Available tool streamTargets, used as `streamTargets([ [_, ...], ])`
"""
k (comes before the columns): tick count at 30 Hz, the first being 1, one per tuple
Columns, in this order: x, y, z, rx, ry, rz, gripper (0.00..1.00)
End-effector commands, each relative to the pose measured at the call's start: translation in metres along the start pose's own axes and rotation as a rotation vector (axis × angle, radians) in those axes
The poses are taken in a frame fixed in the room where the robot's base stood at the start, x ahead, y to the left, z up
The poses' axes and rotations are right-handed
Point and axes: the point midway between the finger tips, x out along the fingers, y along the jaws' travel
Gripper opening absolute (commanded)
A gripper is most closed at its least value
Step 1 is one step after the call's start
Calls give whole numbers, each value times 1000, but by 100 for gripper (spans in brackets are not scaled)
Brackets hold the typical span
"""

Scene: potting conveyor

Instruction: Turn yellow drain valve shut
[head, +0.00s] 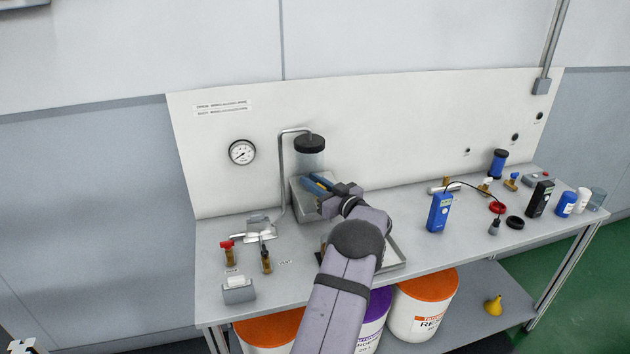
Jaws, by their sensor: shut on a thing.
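My gripper (318,186) reaches in at the foot of a clear cylinder (311,160) with a black cap (309,142), in front of the back panel. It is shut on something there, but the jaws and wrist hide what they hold. Blue parts show at the gripper's end; I cannot tell whether they are its fingers. Two small brass valves stand at the bench's left, one with a red handle (227,246) and one with a dark handle (265,260).
A bent metal pipe (283,178) rises just left of the cylinder. A grey tray (392,256) lies partly under my arm. A gauge (242,152) is on the panel. A blue meter (439,212) and several small items stand at right. Buckets (424,304) sit below.

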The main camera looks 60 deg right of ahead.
Motion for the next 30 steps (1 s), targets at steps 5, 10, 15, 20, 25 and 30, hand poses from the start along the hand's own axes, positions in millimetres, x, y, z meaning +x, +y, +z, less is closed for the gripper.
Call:
streamTargets([
  [5, 0, -3, 2, -1, 0, -95, 0],
  [10, -1, -6, 3, -1, 0, -164, 0],
  [15, -1, -8, 2, -1, 1, -213, 0],
  [20, -1, -9, 1, 1, 0, -241, 0],
  [25, -1, -10, 0, 0, 1, -253, 0],
  [30, -1, -10, 0, 1, 1, -255, 0],
])
